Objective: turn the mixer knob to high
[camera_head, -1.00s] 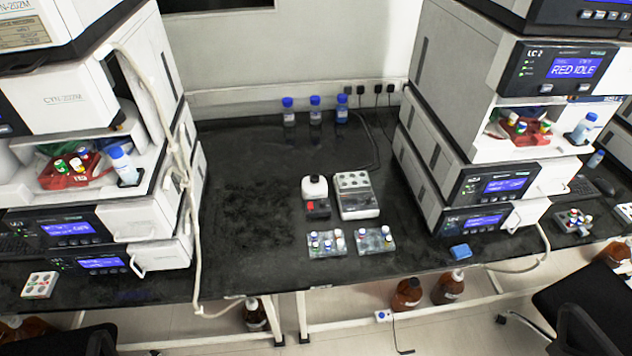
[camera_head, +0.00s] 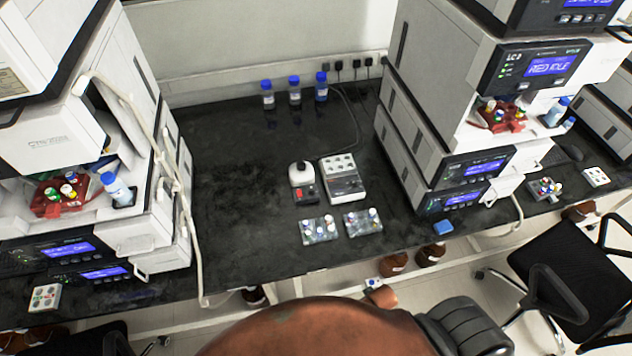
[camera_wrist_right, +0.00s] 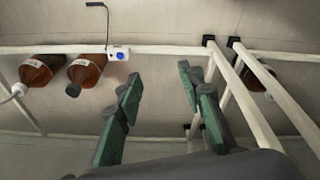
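The small mixer (camera_head: 302,182) has a white rounded top and a dark base with a red patch. It stands on the black bench in the head view, left of a white block with round wells. Its knob is too small to make out. My right gripper (camera_wrist_right: 160,82) shows in the right wrist view with its two green-padded fingers wide apart and nothing between them. It faces the floor area with brown bottles, away from the mixer. My left gripper is not in view.
The white well block (camera_head: 342,179) stands right beside the mixer. Two clear vial racks (camera_head: 319,231) (camera_head: 362,223) lie in front. Instrument stacks flank the bench. Brown bottles (camera_wrist_right: 85,70) and a white socket (camera_wrist_right: 117,53) show in the wrist view. The bench's left middle is clear.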

